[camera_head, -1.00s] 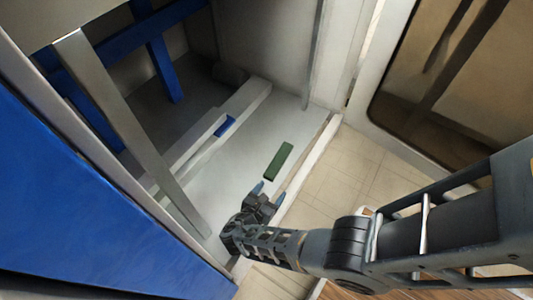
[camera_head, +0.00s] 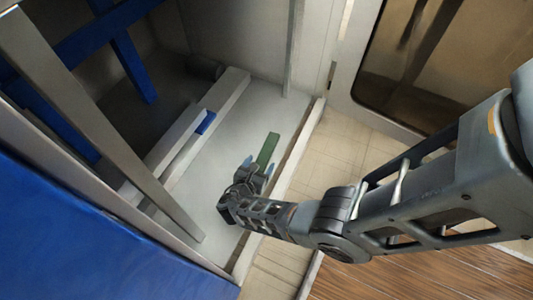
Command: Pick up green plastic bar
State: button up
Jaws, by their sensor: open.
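The green plastic bar (camera_head: 268,148) lies flat on the light grey floor of the enclosure, near its right edge. My gripper (camera_head: 258,166) comes in from the lower right, with its bluish fingertips at the near end of the bar. The fingers are open. The near end of the bar is partly hidden by the fingers, and I cannot tell whether they touch it.
A small blue piece (camera_head: 206,122) sits by the pale rails (camera_head: 190,135) left of the bar. A grey post (camera_head: 95,120) and a blue panel (camera_head: 90,225) stand at the left. A raised lip (camera_head: 297,150) edges the floor at the right. Floor left of the gripper is clear.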

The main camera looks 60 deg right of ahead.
jog(key=c, duration=1)
jog(key=shift+c, duration=0.3)
jog(key=shift+r, duration=0.2)
